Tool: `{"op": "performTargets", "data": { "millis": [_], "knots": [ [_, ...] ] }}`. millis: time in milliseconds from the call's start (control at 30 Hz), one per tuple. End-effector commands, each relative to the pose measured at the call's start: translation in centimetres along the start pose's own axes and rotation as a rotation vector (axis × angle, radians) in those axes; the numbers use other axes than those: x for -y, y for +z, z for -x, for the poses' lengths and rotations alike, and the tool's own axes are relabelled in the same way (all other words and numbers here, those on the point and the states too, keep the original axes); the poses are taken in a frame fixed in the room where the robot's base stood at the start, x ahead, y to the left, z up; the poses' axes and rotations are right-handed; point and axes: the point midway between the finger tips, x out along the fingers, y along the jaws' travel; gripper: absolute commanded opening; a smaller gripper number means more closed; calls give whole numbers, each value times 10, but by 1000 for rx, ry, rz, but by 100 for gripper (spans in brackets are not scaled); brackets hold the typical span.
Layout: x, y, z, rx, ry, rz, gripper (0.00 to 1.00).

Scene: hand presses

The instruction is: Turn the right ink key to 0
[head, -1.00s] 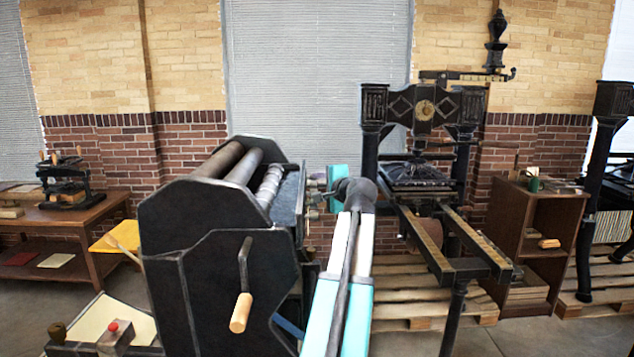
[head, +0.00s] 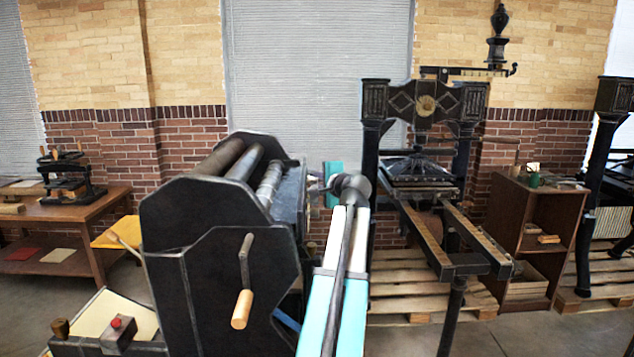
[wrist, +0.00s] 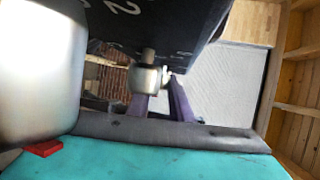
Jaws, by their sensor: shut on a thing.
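The press with the ink keys (head: 225,270) is the large black one in front of me in the head view, with rollers on top. In the wrist view, a small metal ink key (wrist: 145,79) sticks out below a dark panel. My gripper (wrist: 163,88) is at this key and shut on it. A much larger-looking, blurred metal knob (wrist: 38,70) stands close to the camera at the left. White digits, one a 2, show on the panel (wrist: 165,18). In the head view my gripper (head: 314,190) is at the press's right side, partly hidden. I cannot read the key's setting.
A side crank with a wooden handle (head: 242,309) hangs on the press's near side. A second hand press (head: 425,105) stands on pallets behind right, beside a wooden cabinet (head: 520,240). A table (head: 75,215) with a small press is at the left.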

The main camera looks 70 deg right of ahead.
Motion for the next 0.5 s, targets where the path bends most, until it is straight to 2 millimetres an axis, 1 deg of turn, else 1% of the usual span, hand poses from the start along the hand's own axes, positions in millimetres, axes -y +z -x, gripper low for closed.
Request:
{"op": "performTargets", "data": {
  "millis": [500],
  "knots": [
    [-5, -1, 0, -2, -41, 19, 0]
  ]
}}
